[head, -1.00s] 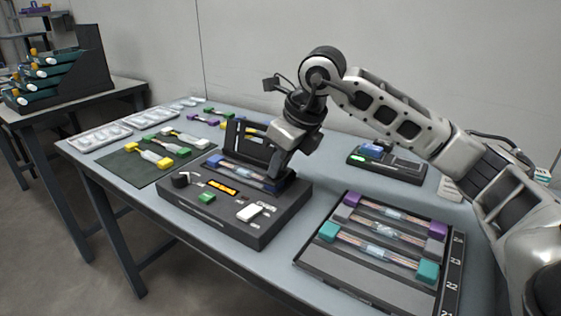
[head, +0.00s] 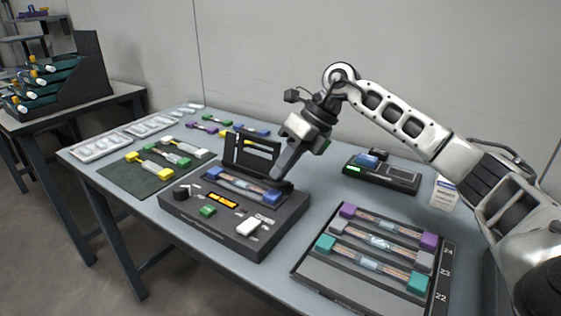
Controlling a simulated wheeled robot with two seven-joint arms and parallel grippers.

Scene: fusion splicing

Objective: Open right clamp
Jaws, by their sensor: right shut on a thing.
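The dark splicer (head: 235,236) sits on the table with its lid (head: 250,155) standing up at the back. A fiber piece with blue ends lies across its top; the right blue end (head: 272,197) is uncovered in view. The right clamp (head: 285,186) is a small dark flap behind that blue end, raised at the gripper's tips and partly hidden by them. My right gripper (head: 279,177) reaches down from the upper right and is shut on the right clamp. My left gripper is not in view.
A dark tray (head: 313,268) with purple, grey and teal-ended pieces lies at front right. A device with a green display (head: 375,178) stands behind it. A green mat (head: 117,178) with several connectors and pale trays (head: 98,146) are at left.

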